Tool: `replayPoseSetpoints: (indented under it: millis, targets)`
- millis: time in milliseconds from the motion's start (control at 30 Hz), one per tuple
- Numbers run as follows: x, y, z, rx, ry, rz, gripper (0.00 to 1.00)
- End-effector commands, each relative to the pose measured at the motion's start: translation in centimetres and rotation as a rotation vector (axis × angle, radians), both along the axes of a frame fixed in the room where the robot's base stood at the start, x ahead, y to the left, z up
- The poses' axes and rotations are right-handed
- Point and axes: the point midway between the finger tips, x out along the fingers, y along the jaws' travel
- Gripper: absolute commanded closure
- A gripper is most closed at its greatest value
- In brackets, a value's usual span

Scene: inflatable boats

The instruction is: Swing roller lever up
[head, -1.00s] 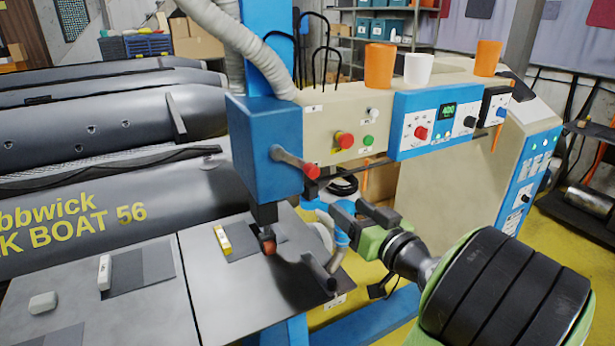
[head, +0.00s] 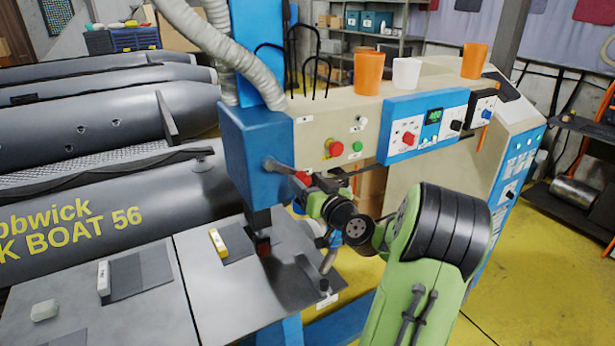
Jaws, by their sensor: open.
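The roller lever (head: 279,166) is a grey rod with a red knob, sticking out to the right from the blue welding head (head: 252,160) of the machine. Only part of the red knob (head: 302,177) shows, as my gripper overlaps it. My gripper (head: 313,185) is open at the knob; I cannot tell whether the knob lies between the fingers or touches them. Below the head, a small reddish roller (head: 263,248) sits low near the plate and is partly in shadow.
The grey work table (head: 215,290) holds a yellow-and-white block (head: 218,242) and a white block (head: 103,278). The control panel (head: 425,125) is behind my arm, with orange and white cups on top. Inflatable boats lie at left. Yellow floor is open at right.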

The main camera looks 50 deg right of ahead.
Motion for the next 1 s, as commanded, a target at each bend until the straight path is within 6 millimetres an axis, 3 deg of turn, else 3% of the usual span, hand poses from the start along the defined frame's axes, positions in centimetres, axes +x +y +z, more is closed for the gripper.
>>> replayPoseSetpoints:
  millis: [267,633,1000]
  targets:
    - [0.25,-0.08,-0.11,0.001,0.000,0.000,0.45]
    - [0.21,-0.08,-0.11,0.001,0.001,0.000,1.00]
    - [0.19,-0.13,-0.01,-0.018,0.006,0.001,1.00]
